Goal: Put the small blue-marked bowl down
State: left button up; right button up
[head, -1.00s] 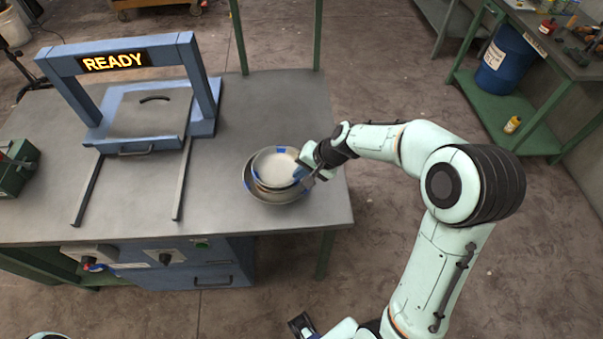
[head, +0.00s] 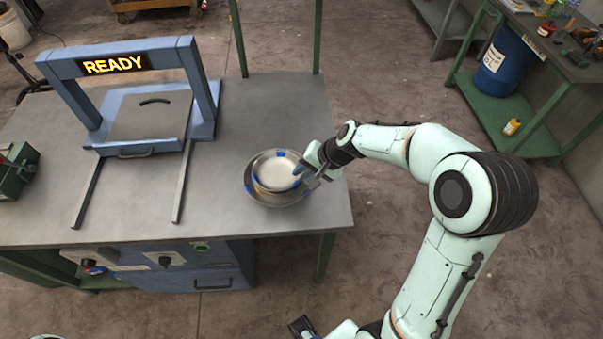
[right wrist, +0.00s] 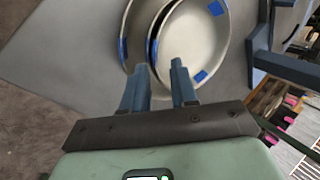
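The small blue-marked bowl (head: 278,172) is a pale bowl with blue patches on its rim. It sits inside a larger bowl (head: 262,199) near the right end of the grey table. In the right wrist view the small bowl (right wrist: 192,45) shows beside the larger bowl's blue-marked rim (right wrist: 123,48). My right gripper (head: 309,174) is at the small bowl's right rim. Its two blue fingers (right wrist: 160,66) stand apart, with the rim between them and a visible gap. A dark end that seems to be my left gripper (head: 300,326) shows at the bottom edge; its fingers are unclear.
The grey table (head: 225,205) has free room left of the bowls. A blue frame with a lit READY sign (head: 114,65) stands over a grey hatch, with two rails in front. A green box (head: 14,170) is at the far left. A green post rises behind the bowls.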

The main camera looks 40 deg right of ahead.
pick_arm(q)
jog(key=shift+w+r+p, duration=0.2)
jog(key=shift+r+p, duration=0.25)
jog(key=shift+r, duration=0.1)
pick_arm(e)
jog(key=v, duration=1)
